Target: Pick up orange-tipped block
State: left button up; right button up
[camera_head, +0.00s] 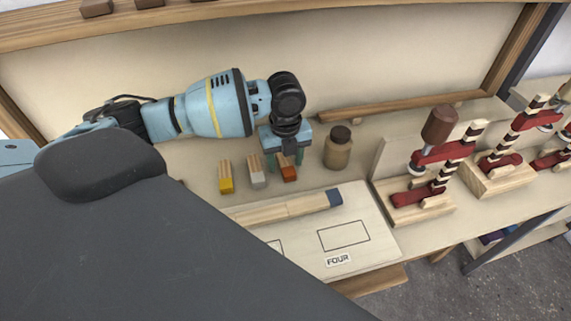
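The orange-tipped block (288,173) stands on the bench, with its orange end toward me and its upper part partly hidden by my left gripper. My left gripper (286,156) points down over it. Its teal fingers appear spread to either side of the block with gaps, so it looks open; contact is not visible. A white-tipped block (257,178) and a yellow-tipped block (226,183) stand in a row to the left. My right gripper is not in view.
A brown jar (338,150) stands close to the right of the gripper. A blue-ended wooden bar (300,206) lies in front, by a board marked FOUR (375,254). Red toggle clamps (432,165) on wooden bases stand at right. A wooden rail (400,106) lies behind.

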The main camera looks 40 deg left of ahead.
aim_at(286, 162)
pick_arm(q)
jog(key=c, duration=1)
jog(key=shift+c, duration=0.2)
jog(key=shift+r, duration=0.15)
jog(key=shift+r, duration=0.55)
notch_tip(286, 162, up, 2)
jog(key=shift+r, duration=0.25)
jog(key=s+a, duration=0.1)
jog(key=s, duration=0.4)
jog(key=s+a, duration=0.1)
jog(key=s, duration=0.4)
jog(key=s+a+r, duration=0.1)
jog(key=s, duration=0.4)
jog(key=shift+s+a+p, duration=0.2)
jog(key=shift+s+p, duration=0.1)
jog(key=shift+p, duration=0.05)
